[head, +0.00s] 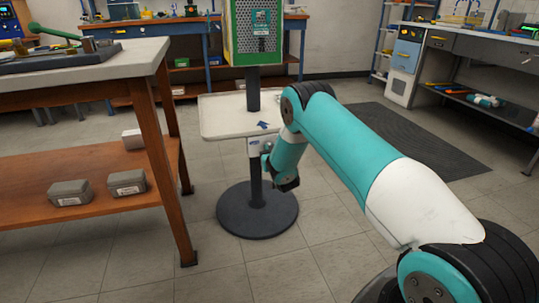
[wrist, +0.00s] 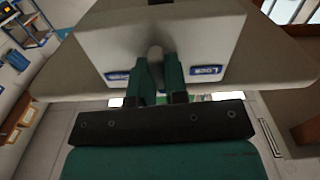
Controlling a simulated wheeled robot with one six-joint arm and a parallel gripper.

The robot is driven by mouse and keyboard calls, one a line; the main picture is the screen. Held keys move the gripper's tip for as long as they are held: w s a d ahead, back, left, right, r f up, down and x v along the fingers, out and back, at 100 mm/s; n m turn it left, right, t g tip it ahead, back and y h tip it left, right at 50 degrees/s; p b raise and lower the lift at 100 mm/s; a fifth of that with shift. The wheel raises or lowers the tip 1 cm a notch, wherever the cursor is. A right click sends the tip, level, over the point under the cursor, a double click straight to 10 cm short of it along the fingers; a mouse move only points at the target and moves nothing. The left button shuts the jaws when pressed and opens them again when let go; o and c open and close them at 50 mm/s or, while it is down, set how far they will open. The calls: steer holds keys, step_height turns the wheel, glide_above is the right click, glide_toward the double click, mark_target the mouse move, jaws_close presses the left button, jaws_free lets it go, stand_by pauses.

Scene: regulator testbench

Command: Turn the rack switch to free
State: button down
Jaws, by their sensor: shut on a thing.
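The rack switch is a pale box under the tray, with a grey lever (wrist: 155,52) at its middle in the wrist view. A blue label reading "Lock" (wrist: 206,72) is right of the lever, and another blue label (wrist: 118,75), too blurred to read, is to the left. My gripper (wrist: 160,66) is shut on the lever, one green finger on each side. The lever points roughly straight between the labels; its exact angle is partly hidden by the fingers. In the head view, the switch box (head: 254,142) shows below the tray's front edge, beside my wrist.
The white tray (head: 222,126) sits on a post with a round dark base (head: 257,222); a green-framed perforated cabinet (head: 255,55) stands above. A wooden workbench (head: 150,75) is close on the left. Open floor with a dark mat (head: 410,140) lies to the right.

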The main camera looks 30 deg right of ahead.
steer(key=m+b, duration=0.1)
steer(key=m, duration=0.1)
steer(key=m+b, duration=0.1)
steer(key=b, duration=0.1)
steer(key=m+b, duration=0.1)
steer(key=m, duration=0.1)
steer(key=shift+f+m, duration=0.25)
steer(key=shift+m, duration=0.05)
steer(key=shift+r+m+b, duration=0.15)
steer(key=shift+m+b, duration=1.95)
steer(key=shift+m, duration=0.1)
steer(key=c, duration=1.1)
jaws_free()
steer(key=shift+c, duration=0.2)
